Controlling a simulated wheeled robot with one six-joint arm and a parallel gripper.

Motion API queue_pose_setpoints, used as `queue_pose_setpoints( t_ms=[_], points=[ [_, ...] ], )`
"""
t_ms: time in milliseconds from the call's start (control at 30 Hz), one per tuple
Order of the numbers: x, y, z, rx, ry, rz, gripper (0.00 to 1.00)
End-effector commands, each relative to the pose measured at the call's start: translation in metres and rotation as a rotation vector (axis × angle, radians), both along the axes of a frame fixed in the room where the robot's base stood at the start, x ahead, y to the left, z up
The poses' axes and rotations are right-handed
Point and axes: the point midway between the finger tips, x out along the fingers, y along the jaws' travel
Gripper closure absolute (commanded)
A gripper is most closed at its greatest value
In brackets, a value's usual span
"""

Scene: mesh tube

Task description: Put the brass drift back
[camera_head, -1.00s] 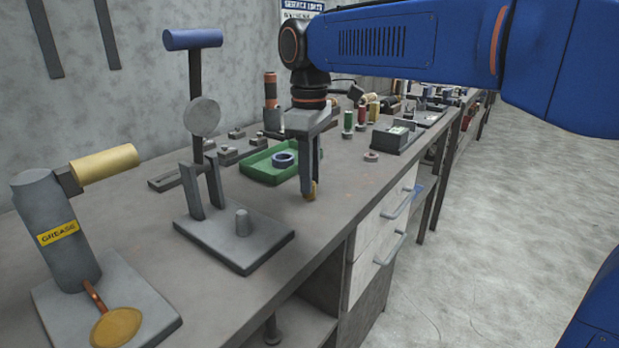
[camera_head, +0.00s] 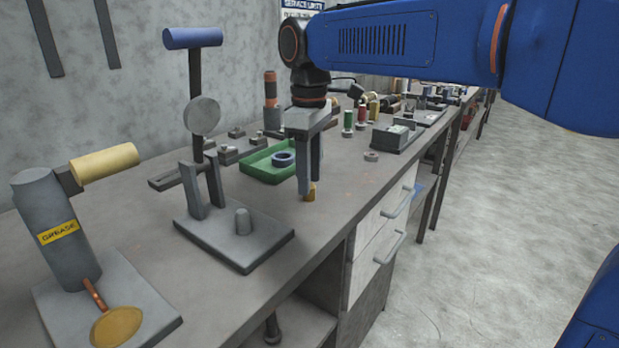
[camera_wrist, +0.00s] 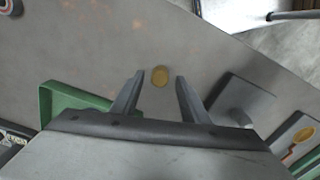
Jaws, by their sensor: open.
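The brass drift (camera_head: 310,193) shows in the head view as a small brass piece on the bench, partly hidden by a finger of my gripper (camera_head: 307,188). In the wrist view the drift (camera_wrist: 160,76) shows end-on as a round brass disc, seemingly upright. It lies between the two open fingertips of my gripper (camera_wrist: 160,79), with a visible gap on each side. My gripper points down, with its fingertips low over the bench.
A grey press (camera_head: 237,247) and a grease pot (camera_head: 62,245) stand nearer. A small ring (camera_head: 371,156) and spools stand beyond. The bench's front edge is close on the right.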

Motion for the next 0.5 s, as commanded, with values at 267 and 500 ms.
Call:
queue_pose_setpoints(
  t_ms=[267, 500],
  points=[
    [0.001, 0.001, 0.051, 0.002, -0.003, 0.000, 0.59],
    [0.001, 0.000, 0.091, 0.001, -0.002, 0.000, 0.59]
  ],
)
